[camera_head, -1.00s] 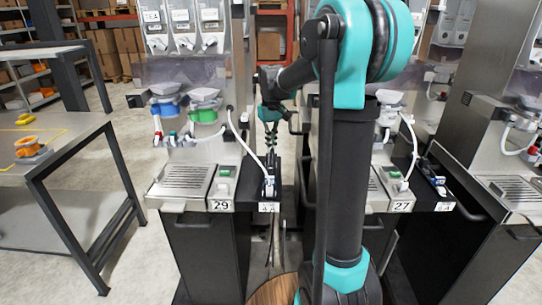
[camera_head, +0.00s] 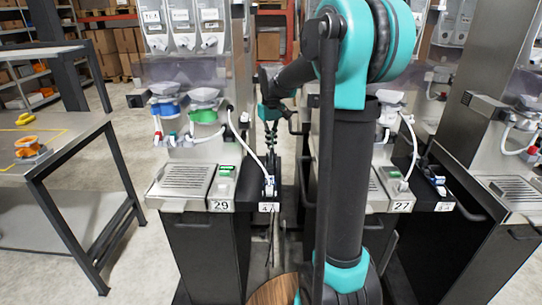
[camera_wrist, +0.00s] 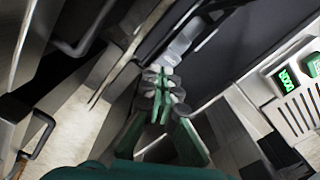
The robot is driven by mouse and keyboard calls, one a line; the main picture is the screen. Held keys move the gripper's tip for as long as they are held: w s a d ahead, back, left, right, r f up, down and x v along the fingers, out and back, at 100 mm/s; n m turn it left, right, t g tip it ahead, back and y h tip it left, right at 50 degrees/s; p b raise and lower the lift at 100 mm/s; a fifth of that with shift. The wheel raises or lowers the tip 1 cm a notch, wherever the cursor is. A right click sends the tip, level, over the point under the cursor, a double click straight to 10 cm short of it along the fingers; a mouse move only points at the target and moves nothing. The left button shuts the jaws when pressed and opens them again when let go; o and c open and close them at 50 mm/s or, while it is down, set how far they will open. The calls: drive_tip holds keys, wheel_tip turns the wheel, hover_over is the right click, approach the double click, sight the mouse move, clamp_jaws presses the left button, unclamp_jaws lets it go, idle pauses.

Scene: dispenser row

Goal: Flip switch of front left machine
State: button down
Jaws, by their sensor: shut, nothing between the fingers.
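The front left machine, labelled 29 (camera_head: 195,225), stands left of my arm in the head view. Its small front panel (camera_head: 223,186) carries a green part (camera_head: 227,170).
Machine 27 (camera_head: 401,205) stands to the right, partly behind my arm. Another machine (camera_head: 510,185) is at the far right. A white hose (camera_head: 240,140) hangs close left of my gripper. A metal table (camera_head: 60,150) with an orange item is at left; floor between is clear.

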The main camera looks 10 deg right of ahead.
sight(271, 153)
drive_tip(key=shift+r, duration=2.8)
